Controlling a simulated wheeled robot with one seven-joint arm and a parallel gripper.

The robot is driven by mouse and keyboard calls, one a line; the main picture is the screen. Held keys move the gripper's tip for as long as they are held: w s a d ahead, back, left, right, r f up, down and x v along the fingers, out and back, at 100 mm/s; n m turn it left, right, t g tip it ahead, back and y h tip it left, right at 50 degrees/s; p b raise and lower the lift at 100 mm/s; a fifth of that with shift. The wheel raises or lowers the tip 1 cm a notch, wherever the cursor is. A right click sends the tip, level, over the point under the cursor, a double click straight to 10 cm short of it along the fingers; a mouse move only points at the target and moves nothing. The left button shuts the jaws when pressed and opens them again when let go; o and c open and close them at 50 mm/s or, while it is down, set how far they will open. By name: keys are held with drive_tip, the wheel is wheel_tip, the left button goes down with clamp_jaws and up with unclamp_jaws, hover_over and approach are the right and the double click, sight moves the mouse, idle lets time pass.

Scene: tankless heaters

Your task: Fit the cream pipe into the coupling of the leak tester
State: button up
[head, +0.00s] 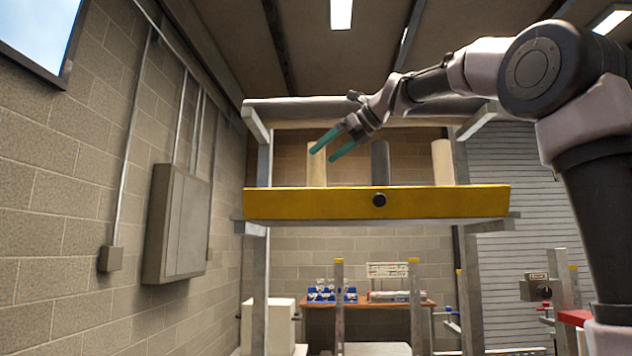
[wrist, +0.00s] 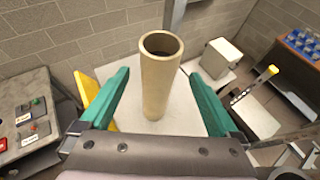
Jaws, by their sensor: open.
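Three upright pipes stand behind a yellow board in the head view: a yellowish cream one (head: 317,165) at left, a grey one (head: 380,163) in the middle, and a paler cream one (head: 443,161) at right. My gripper (head: 328,147) has teal fingers, open and near the left pipe's top. In the wrist view, a hollow cream pipe (wrist: 157,85) stands upright between the spread fingers of my gripper (wrist: 160,100), with gaps on both sides in the picture. I cannot make out the leak tester's coupling for certain.
The yellow board (head: 300,203) with a black round fitting fronts a raised rack. A grey panel with coloured buttons (wrist: 28,118) is at left in the wrist view. A box with a dial (head: 541,290) stands low right. A wooden bench (head: 365,306) is farther back.

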sight(317, 180)
drive_tip(key=x, duration=0.4)
drive_tip(key=shift+a+f, duration=0.15)
drive_tip(key=shift+f, duration=0.2)
drive_tip(key=shift+c, duration=0.3)
clamp_jaws()
